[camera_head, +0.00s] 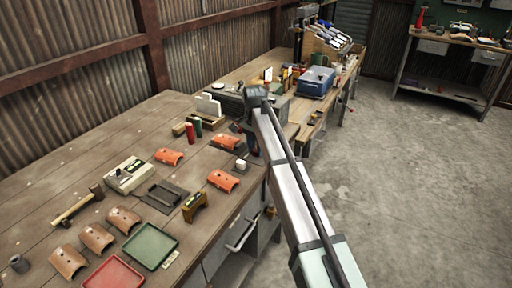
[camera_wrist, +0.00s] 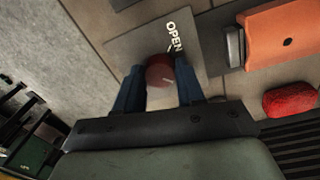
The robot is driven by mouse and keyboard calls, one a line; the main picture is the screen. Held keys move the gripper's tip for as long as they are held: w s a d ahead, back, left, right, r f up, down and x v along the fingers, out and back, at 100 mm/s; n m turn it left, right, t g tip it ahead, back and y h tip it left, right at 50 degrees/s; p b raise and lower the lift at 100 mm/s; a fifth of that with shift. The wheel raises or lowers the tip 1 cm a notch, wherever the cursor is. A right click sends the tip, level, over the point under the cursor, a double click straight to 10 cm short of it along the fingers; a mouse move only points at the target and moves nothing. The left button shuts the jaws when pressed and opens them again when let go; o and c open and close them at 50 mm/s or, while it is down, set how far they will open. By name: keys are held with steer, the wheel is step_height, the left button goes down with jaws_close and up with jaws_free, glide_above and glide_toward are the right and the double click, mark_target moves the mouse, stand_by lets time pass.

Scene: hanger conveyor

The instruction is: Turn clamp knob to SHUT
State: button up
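The clamp knob (camera_wrist: 160,72) is a dark red round knob in the wrist view. It stands on a dark grey plate (camera_wrist: 125,47) with the white word OPEN beside it. A short pale mark shows on the knob. My gripper (camera_wrist: 160,66) has its two blue fingers on either side of the knob, close to it; I cannot tell whether they press on it. In the head view my gripper (camera_head: 252,150) is low over the bench's right edge, and my arm hides the knob. No SHUT label is visible.
In the wrist view an orange curved piece (camera_wrist: 284,36) sits by a grey metal block (camera_wrist: 233,48), with a red object (camera_wrist: 289,102) below. The head view shows another orange piece (camera_head: 223,180), a green tray (camera_head: 150,246) and a blue box (camera_head: 316,82) on the bench.

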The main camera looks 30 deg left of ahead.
mark_target(255, 149)
steer(key=o, duration=0.4)
steer(key=shift+r, duration=0.1)
step_height(255, 149, up, 14)
steer(key=shift+a, duration=0.35)
steer(key=shift+w+f, duration=0.1)
steer(key=shift+f, duration=0.1)
stand_by(0.4)
